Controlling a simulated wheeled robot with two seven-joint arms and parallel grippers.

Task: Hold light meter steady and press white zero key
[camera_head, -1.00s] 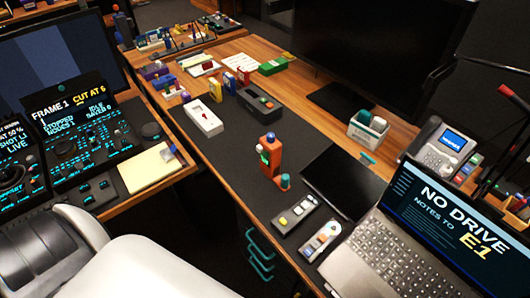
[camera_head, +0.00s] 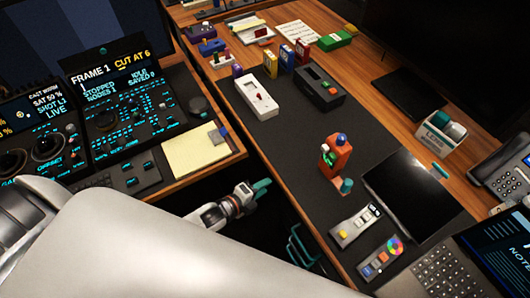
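Two small grey handheld devices lie on the black desk mat. One (camera_head: 356,225) has a dark display at its far end and small keys, including a yellowish one. The other (camera_head: 380,258) has a multicoloured wheel. An upright orange device (camera_head: 335,157) with a blue dome stands behind them. I cannot tell for sure which is the light meter, and a white zero key is too small to make out. My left gripper (camera_head: 262,188), with teal fingertips, is left of the mat, apart from all devices. Its finger gap is not clear. My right gripper is out of view.
A dark flat tablet (camera_head: 408,195) and a laptop (camera_head: 450,275) lie right of the devices. A white switch box (camera_head: 258,97) and a black box (camera_head: 320,88) stand farther back. A control console (camera_head: 120,120) and notepad (camera_head: 195,152) are at left.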

